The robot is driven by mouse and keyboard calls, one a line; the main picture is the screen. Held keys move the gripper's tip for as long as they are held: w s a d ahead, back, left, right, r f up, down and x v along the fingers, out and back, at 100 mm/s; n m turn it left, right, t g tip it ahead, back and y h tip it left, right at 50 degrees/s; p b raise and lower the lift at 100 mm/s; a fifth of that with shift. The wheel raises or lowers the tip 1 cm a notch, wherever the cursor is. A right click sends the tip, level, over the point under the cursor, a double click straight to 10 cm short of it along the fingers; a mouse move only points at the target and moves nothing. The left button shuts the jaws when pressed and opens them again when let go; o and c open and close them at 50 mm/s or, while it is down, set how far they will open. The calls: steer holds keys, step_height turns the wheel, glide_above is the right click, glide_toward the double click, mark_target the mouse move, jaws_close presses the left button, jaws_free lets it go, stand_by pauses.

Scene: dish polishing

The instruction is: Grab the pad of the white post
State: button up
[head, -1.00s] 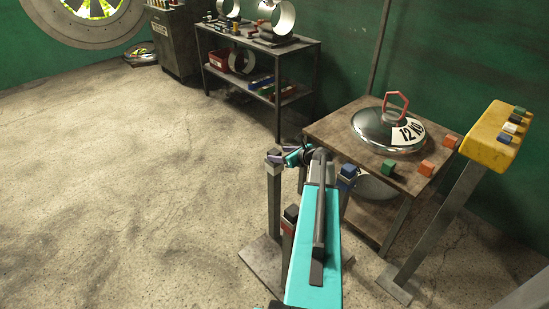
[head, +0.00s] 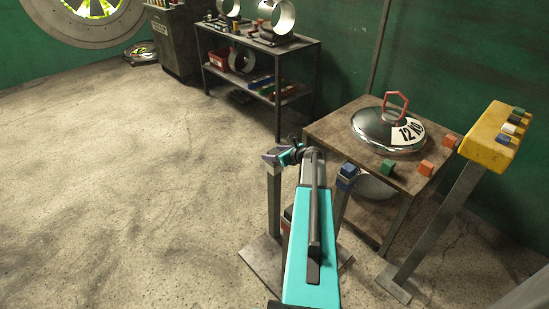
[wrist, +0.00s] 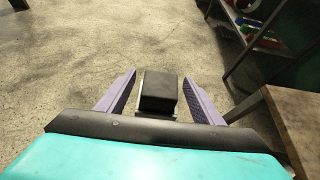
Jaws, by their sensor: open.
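The post with a pale band (head: 274,205) stands upright at the back left of a small floor stand. Its dark block-shaped pad (wrist: 160,92) shows in the wrist view between the two purple fingers, with a gap on each side. My gripper (wrist: 159,78) is open around the pad and not closed on it. In the head view my gripper (head: 276,156) is at the top of this post and hides most of the pad.
A blue-topped post (head: 347,174) stands right of my arm; a red-banded post (head: 287,220) is mostly hidden behind it. A wooden table (head: 330,128) with a polished lid (head: 385,132) is to the right. A yellow-topped stand (head: 490,135) is further right. Floor at left is clear.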

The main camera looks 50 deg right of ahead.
mark_target(275, 152)
steer(key=c, duration=1.2)
steer(key=shift+r, duration=0.2)
steer(key=shift+r, duration=0.45)
steer(key=shift+s+a+r, duration=0.1)
steer(key=shift+s+r, duration=0.1)
steer(key=shift+r, duration=0.4)
steer(key=shift+s+r, duration=0.2)
steer(key=shift+r, duration=0.4)
steer(key=s+a, duration=0.1)
steer(key=s, duration=0.3)
steer(key=s+a+r+b, duration=0.1)
steer(key=s+a, duration=0.1)
steer(key=s, duration=0.3)
steer(key=s+a+b, duration=0.1)
steer(key=s, duration=0.4)
steer(key=shift+s+a+r, duration=0.15)
steer(key=shift+s+r, duration=0.05)
steer(key=shift+s, duration=0.05)
